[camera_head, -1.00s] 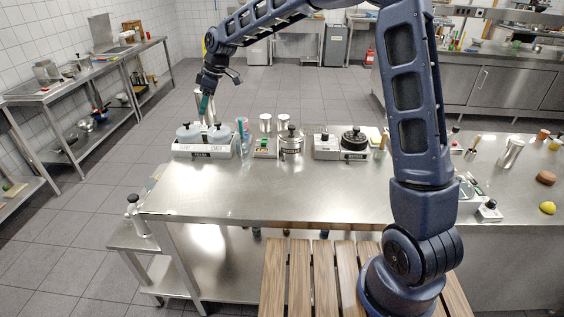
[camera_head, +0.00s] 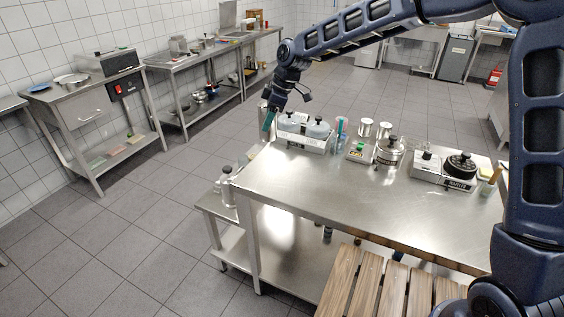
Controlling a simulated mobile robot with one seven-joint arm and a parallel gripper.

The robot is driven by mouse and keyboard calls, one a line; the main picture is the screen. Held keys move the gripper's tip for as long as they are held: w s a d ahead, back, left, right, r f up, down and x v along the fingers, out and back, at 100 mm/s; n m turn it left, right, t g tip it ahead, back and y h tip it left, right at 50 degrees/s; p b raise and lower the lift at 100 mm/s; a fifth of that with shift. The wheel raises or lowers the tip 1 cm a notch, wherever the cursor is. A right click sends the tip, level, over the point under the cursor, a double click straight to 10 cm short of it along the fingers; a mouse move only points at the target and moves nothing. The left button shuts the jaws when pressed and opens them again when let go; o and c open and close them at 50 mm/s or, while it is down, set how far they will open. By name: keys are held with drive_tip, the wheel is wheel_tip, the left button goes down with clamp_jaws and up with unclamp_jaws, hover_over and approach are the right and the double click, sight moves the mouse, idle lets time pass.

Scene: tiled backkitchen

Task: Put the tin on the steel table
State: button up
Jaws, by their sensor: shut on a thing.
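My gripper (camera_head: 269,119) is at the far left corner of the long steel table (camera_head: 330,190), with its teal fingers pointing down. It is shut on a silver cylinder, seemingly the tin (camera_head: 262,113), which shows partly behind the fingers. The tin looks upright, just left of a grey tray with lidded pots. Whether its base touches anything is hidden. Other steel-topped tables stand along the left wall, a nearer one (camera_head: 70,94) and a farther one (camera_head: 178,63).
On the long table stand the pot tray (camera_head: 303,140), two silver canisters (camera_head: 366,127), a lidded steel pot (camera_head: 389,152) and a scale-like unit (camera_head: 443,173). The table's front half is bare. A wooden slatted surface (camera_head: 372,288) lies in front. Floor is clear towards the left tables.

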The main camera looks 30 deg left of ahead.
wheel_tip(320, 180, down, 17)
drive_tip(key=shift+f, duration=0.1)
idle(0.5)
drive_tip(key=shift+f, duration=0.1)
drive_tip(key=o, duration=1.2)
drive_tip(key=v, duration=1.2)
